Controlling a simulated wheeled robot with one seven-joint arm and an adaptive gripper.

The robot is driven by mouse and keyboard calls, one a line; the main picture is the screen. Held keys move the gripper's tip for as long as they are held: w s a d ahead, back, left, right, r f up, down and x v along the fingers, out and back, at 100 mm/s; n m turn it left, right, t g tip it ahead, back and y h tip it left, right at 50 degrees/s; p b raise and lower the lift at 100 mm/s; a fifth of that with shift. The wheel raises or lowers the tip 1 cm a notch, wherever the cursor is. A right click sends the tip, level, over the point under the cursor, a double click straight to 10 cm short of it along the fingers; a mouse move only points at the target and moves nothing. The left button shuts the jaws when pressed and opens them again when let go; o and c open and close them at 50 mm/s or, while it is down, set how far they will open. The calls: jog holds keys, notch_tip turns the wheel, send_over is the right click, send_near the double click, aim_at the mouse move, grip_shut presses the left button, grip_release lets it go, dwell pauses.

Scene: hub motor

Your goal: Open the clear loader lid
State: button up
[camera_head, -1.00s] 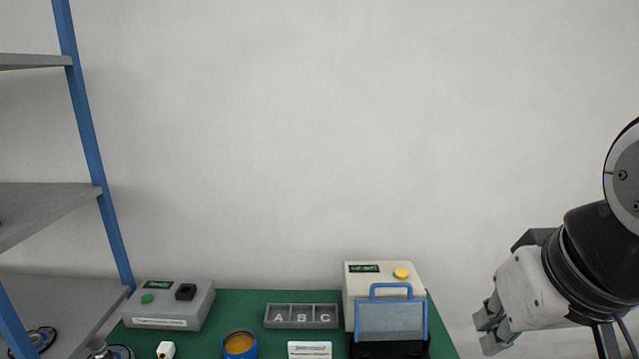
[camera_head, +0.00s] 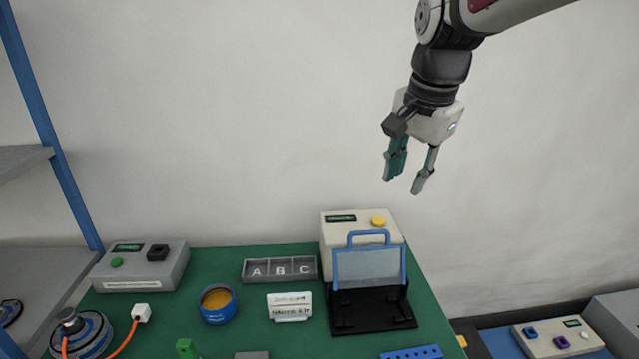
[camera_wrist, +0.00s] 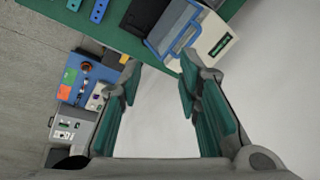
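The clear loader lid (camera_head: 369,264) is a see-through panel in a blue frame with a blue handle (camera_head: 369,236) on top. It stands upright at the back of a black base, in front of a cream loader box (camera_head: 335,228) with a yellow button. In the wrist view the blue lid frame (camera_wrist: 178,33) shows at the top, beside the cream box. My gripper (camera_head: 405,184) is open and empty. It hangs in the air above and to the right of the loader, fingers pointing down, apart from the lid.
On the green table (camera_head: 225,258) are a grey A-B-C tray (camera_head: 279,269), a blue cup (camera_head: 217,303), a white label stand (camera_head: 289,306) and a grey button box (camera_head: 140,267). A motor hub (camera_head: 82,336) with orange cables is front left. A shelf (camera_head: 48,275) stands left.

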aim_at(370, 232)
jog(key=w+f+m+g+b, duration=0.2)
jog(key=w+f+m, duration=0.65)
jog(key=w, duration=0.65)
jog(key=shift+n, duration=0.75)
jog(key=f, duration=0.5)
jog(key=w+f+p, duration=0.1)
jog(key=f, duration=0.8)
jog(key=shift+w+a+f+p, duration=0.1)
jog(key=shift+w+f+p, duration=0.2)
jog(key=shift+f, duration=0.1)
grip_shut()
jog(key=shift+s, duration=0.1)
